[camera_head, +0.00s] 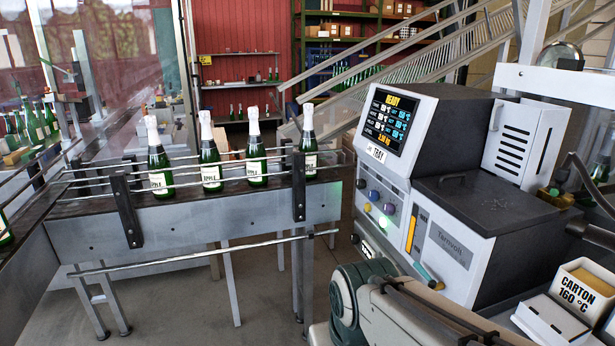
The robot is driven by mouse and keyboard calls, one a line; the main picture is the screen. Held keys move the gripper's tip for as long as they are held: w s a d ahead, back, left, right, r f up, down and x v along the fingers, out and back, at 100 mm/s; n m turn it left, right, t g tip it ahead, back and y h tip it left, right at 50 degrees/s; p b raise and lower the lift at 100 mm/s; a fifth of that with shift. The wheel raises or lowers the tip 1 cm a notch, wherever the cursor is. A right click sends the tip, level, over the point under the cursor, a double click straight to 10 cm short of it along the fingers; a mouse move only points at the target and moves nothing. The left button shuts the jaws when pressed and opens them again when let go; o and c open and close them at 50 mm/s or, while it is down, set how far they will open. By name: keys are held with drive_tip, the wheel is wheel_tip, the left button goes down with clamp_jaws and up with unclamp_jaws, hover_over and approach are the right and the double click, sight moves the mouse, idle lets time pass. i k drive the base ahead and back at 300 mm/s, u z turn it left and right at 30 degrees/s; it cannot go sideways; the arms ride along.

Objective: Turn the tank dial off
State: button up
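A white and black glue machine (465,246) stands right of centre. Its screen (390,120) is lit and reads READY. I cannot tell which is the tank dial, and any marks are too small to read. My arm's beige link and green joint show at the bottom, below the panel. My gripper is not visible.
A conveyor (190,223) with several green bottles (210,165) and metal rails stands to the left of the machine. A carton box (584,288) marked 160 °C and a white tray (550,322) are at the lower right. Open floor shows between conveyor and machine.

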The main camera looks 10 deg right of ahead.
sight(360, 183)
drive_tip(key=i, duration=1.7)
drive_tip(key=z, duration=1.6)
